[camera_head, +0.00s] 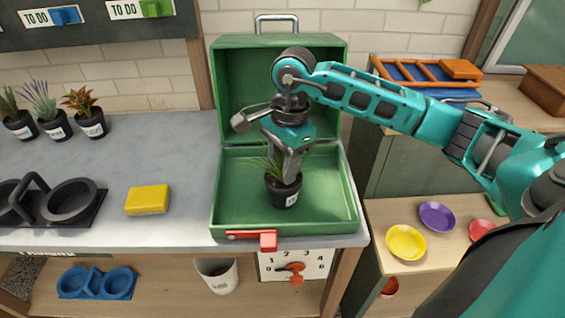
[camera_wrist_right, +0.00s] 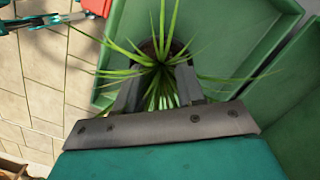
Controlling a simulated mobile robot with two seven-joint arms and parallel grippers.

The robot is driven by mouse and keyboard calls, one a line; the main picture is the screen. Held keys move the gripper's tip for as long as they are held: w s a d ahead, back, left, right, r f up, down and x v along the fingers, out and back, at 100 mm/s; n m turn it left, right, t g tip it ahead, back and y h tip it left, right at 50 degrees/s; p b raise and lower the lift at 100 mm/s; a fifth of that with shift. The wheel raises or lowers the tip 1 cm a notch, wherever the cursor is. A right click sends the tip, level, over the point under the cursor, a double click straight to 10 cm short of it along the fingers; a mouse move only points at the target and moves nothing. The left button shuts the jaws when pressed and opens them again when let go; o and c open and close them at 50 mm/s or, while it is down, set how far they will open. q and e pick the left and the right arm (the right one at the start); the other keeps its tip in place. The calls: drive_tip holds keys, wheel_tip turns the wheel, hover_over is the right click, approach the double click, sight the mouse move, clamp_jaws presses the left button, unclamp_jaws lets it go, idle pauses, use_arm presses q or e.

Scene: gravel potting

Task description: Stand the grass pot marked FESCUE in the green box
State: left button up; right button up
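A black pot with grass (camera_head: 283,190) is upright inside the green box (camera_head: 335,222), near the middle of its floor. The pot has a pale label that is too small to read. I cannot tell whether it rests on the floor or is slightly above it. The box lid stands open at the back. My right gripper (camera_head: 291,172) reaches down over the pot. In the right wrist view its fingers (camera_wrist_right: 160,82) are apart, on either side of the grass (camera_wrist_right: 158,62) at the pot's rim. Whether they press on the pot is unclear. My left gripper is not in view.
Several potted plants (camera_head: 58,124) stand at the counter's left back. A yellow sponge (camera_head: 147,200) and a black holder (camera_head: 68,200) lie left of the box. A red latch (camera_head: 268,240) is at the box's front.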

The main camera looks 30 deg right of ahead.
drive_tip(key=r, duration=0.4)
drive_tip(key=d+r, duration=0.1)
drive_tip(key=r, duration=0.7)
drive_tip(key=shift+d+r, duration=0.15)
drive_tip(key=shift+d, duration=0.1)
